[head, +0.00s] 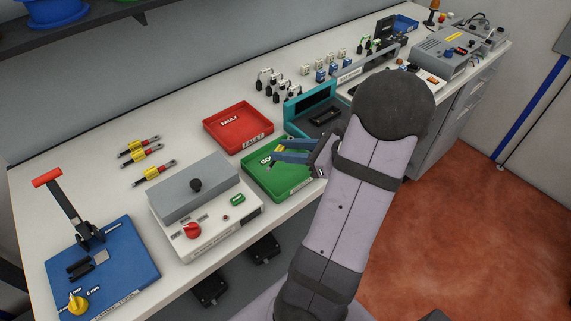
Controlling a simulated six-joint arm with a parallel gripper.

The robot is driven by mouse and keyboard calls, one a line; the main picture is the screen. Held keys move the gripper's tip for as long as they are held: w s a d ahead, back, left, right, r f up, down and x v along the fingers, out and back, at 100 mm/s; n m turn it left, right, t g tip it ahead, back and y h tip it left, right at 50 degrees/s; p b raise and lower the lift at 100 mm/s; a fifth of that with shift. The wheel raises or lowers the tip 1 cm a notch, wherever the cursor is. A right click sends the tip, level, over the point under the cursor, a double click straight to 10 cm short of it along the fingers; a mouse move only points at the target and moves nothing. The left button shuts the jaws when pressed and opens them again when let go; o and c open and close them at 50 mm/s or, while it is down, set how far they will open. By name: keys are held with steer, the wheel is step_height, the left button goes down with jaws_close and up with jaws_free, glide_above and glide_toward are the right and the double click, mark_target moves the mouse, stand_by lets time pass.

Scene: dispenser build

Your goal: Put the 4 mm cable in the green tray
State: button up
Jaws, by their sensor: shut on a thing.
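The green tray (256,182) lies on the bench in front of the red tray, partly hidden by my arm. My gripper (277,149) is over the green tray's back part, its two blue-grey fingers pointing left. It is shut on a cable, of which a small yellow part (284,149) shows between the fingers. The rest of the cable is hidden or too small to make out, and its size cannot be read. I cannot tell whether it touches the tray. Several similar cables with yellow labels (147,156) lie on the bench at the left.
The red tray (238,126) is behind the green one. A grey-and-white tester box (205,205) stands left of it, and a blue base with a red-handled lever (115,265) at the front left. A teal-framed fixture (310,100) stands close behind my gripper. Bench space behind the cables is clear.

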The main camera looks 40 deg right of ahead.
mark_target(286, 174)
steer(key=shift+f, duration=2.8)
steer(key=shift+f, duration=0.15)
steer(key=o, duration=1.1)
steer(key=shift+o, duration=0.2)
steer(key=shift+r, duration=0.25)
steer(key=shift+s+d, duration=0.2)
steer(key=shift+s, duration=0.15)
steer(key=b+v, duration=0.2)
steer(key=v, duration=0.9)
